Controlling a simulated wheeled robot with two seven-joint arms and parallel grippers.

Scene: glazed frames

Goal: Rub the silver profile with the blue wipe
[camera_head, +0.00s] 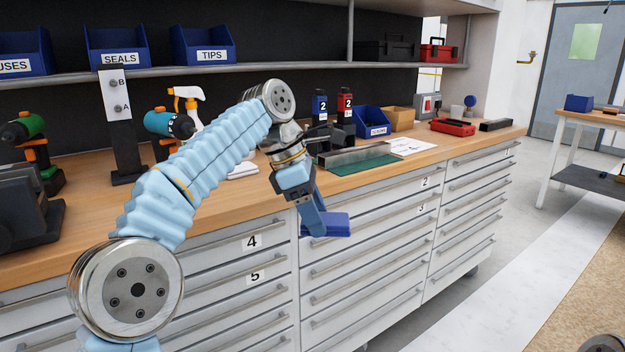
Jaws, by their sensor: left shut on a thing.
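The silver profile (358,156) lies on the wooden bench top, along the back edge of a green mat (360,168). My left gripper (312,218) points down in front of the bench, shut on the blue wipe (335,225). The wipe looks like a flat folded blue pad and hangs in front of the drawer fronts, below the bench top's level in the picture. It is apart from the profile, which is further back and to the right. My left arm hides part of the bench. My right gripper is not in view.
Behind stand blue and red bottles (345,107), a blue bin (371,121) and a cardboard box (399,118). A red tray (453,127) is further right. An upright black stand (122,140) and drills are at left.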

